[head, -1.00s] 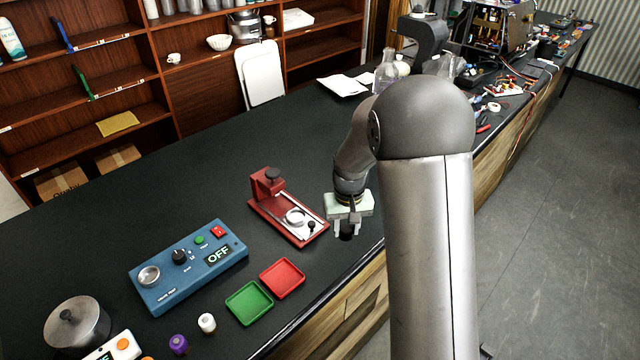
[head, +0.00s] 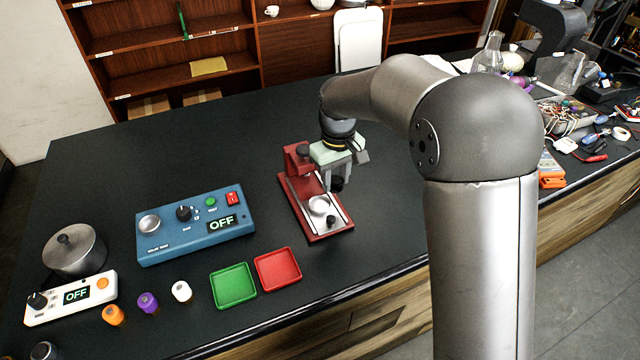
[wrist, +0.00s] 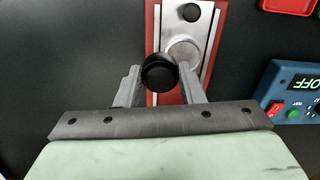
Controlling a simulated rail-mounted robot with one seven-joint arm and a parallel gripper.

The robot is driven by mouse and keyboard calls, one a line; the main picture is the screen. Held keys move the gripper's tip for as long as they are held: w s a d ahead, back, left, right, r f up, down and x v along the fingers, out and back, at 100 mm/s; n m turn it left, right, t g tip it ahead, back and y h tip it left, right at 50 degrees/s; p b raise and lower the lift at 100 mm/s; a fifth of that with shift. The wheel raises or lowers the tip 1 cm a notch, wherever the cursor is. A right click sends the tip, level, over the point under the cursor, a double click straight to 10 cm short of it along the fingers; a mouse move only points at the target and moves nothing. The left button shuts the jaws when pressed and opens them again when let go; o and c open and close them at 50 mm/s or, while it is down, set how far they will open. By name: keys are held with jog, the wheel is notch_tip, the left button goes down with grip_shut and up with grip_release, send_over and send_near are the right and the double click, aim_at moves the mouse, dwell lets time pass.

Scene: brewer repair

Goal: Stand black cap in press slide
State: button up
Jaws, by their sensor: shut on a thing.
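My gripper (head: 337,178) is shut on the black cap (wrist: 159,73), which sits between the fingertips in the wrist view. In the head view the cap (head: 337,184) shows as a dark piece under the fingers, above the red press (head: 299,160). The press slide (head: 320,205) is a silver track with a round pale seat and a small black knob at its near end. In the wrist view the round seat (wrist: 183,52) lies just beyond and to the right of the cap. The cap looks held above the slide; whether it touches anything is hard to tell.
A blue test box (head: 195,228) reading OFF stands left of the press. Green (head: 234,286) and red (head: 278,270) trays lie in front. White (head: 181,291), purple (head: 148,303) and orange (head: 113,315) caps stand at the lower left. The bench behind the press is clear.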

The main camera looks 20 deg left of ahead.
aim_at(320, 207)
jog(key=shift+n, duration=0.7)
jog(key=shift+s+a+f+b, duration=0.25)
jog(key=shift+a+f+b, duration=0.3)
jog(key=shift+a+f, duration=0.05)
jog(key=shift+s+a+f+b, duration=0.2)
jog(key=shift+a+f+b, duration=0.35)
jog(key=shift+f+b, duration=0.05)
jog(key=shift+s+a+f+b, duration=0.25)
jog(key=shift+a+f+b, duration=0.3)
jog(key=shift+a+f, duration=0.05)
jog(key=shift+f, duration=0.4)
jog(key=shift+f+b, duration=0.4)
jog(key=shift+f, duration=0.35)
dwell(0.6)
jog(key=o, duration=1.5)
